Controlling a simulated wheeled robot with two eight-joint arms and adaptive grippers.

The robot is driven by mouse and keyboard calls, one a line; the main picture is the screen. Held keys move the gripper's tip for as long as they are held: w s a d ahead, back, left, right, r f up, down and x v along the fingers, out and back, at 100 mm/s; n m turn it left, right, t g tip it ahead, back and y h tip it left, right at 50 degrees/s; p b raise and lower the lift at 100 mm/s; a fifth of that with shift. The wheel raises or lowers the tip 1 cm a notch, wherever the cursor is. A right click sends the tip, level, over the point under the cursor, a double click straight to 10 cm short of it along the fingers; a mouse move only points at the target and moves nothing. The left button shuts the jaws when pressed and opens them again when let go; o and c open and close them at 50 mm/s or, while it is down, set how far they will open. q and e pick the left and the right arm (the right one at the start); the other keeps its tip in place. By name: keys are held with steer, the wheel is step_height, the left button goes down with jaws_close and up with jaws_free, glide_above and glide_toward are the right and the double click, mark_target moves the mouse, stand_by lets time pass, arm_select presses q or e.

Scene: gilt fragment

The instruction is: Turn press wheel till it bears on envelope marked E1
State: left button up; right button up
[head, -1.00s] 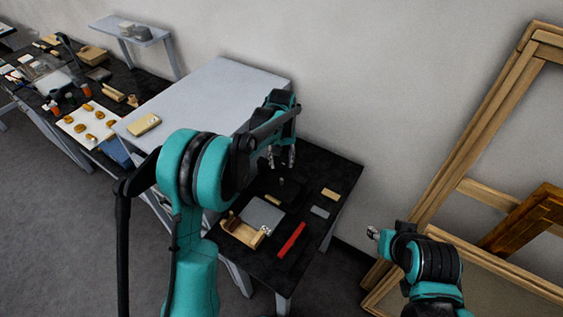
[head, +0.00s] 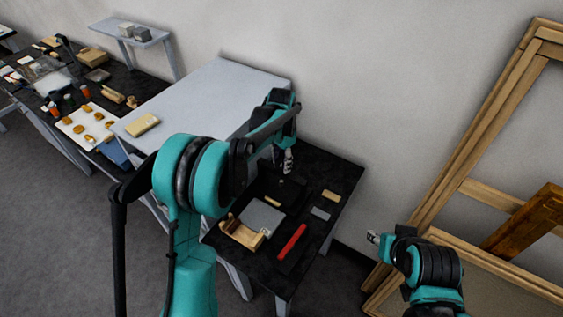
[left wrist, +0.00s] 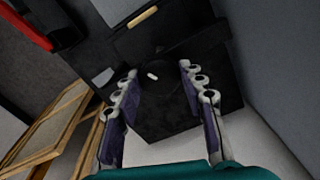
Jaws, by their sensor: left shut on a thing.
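My left gripper (head: 287,160) is above the black press (head: 292,192) on the dark table. In the left wrist view its two fingers (left wrist: 158,72) stand on either side of a dark round part, which looks like the press wheel (left wrist: 170,78), with a small white piece on it. The fingers are shut on it, though the contact is hard to see against the black. A cream piece (head: 272,201) lies at the press's near edge; it may be the envelope, but no E1 mark is readable. My right gripper (head: 373,237) is off the table, right of it, too small to judge.
On the dark table (head: 262,262) are a wooden tray (head: 240,235) beside a grey plate (head: 264,216), a red bar (head: 292,242), a tan block (head: 331,196) and a grey block (head: 320,213). A pale table (head: 215,90) adjoins at left. Wooden frames (head: 480,135) lean at right.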

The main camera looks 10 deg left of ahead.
mark_target(281, 163)
arm_select(q)
steer(key=shift+m, duration=2.1)
steer(key=o, duration=1.2)
steer(key=shift+c, duration=0.2)
step_height(281, 163, up, 12)
